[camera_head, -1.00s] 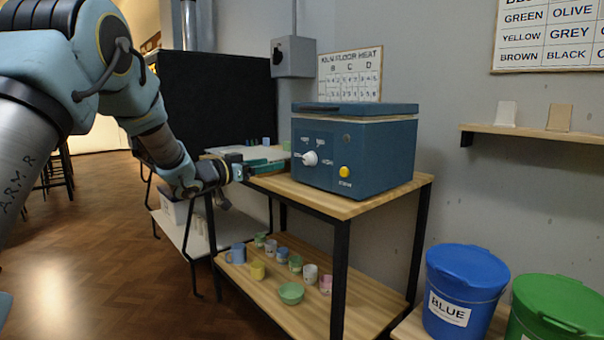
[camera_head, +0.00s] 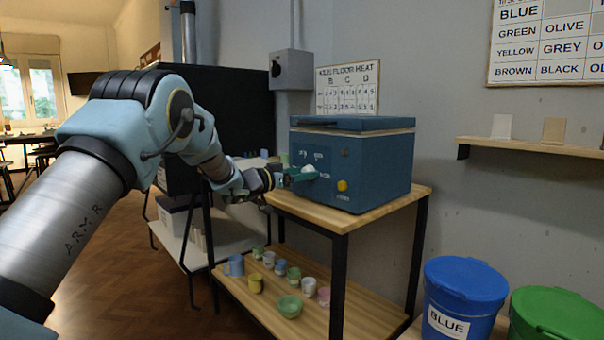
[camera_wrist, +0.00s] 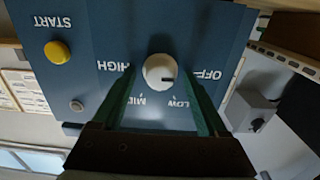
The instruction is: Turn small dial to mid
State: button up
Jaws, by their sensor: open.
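The small white dial (camera_wrist: 158,67) is on the front panel of the blue kiln (camera_head: 378,165). In the wrist view the panel appears upside down, with HIGH left of the dial, MID below, LOW lower right and OFF right. My gripper (camera_wrist: 161,82) is open, with one green finger on each side of the dial and a gap visible on both sides. In the head view my gripper (camera_head: 297,175) is at the panel and partly covers the dial.
A yellow START button (camera_wrist: 59,52) and a small grey button (camera_wrist: 77,106) are on the same panel. The kiln stands on a wooden table (camera_head: 400,201); cups and a green bowl (camera_head: 289,306) are on its lower shelf. A blue bucket (camera_head: 462,295) stands at right.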

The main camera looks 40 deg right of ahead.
jog(key=c, duration=1.2)
jog(key=shift+f+m+b, duration=0.1)
jog(key=shift+m+b, duration=0.2)
jog(key=m+b, duration=0.3)
jog(key=m, duration=0.1)
jog(key=shift+s+f+m+b, duration=0.1)
jog(key=shift+f+m+b, duration=0.05)
jog(key=shift+m+b, duration=0.15)
jog(key=m+b, duration=0.5)
jog(key=m, duration=0.1)
jog(key=shift+s+f, duration=0.1)
jog(key=m+b, duration=0.6)
jog(key=m, duration=0.1)
jog(key=shift+f+m+b, duration=0.15)
jog(key=shift+m+b, duration=0.15)
jog(key=shift+b, duration=0.1)
jog(key=shift+m+b, duration=2.1)
jog(key=shift+m, duration=0.4)
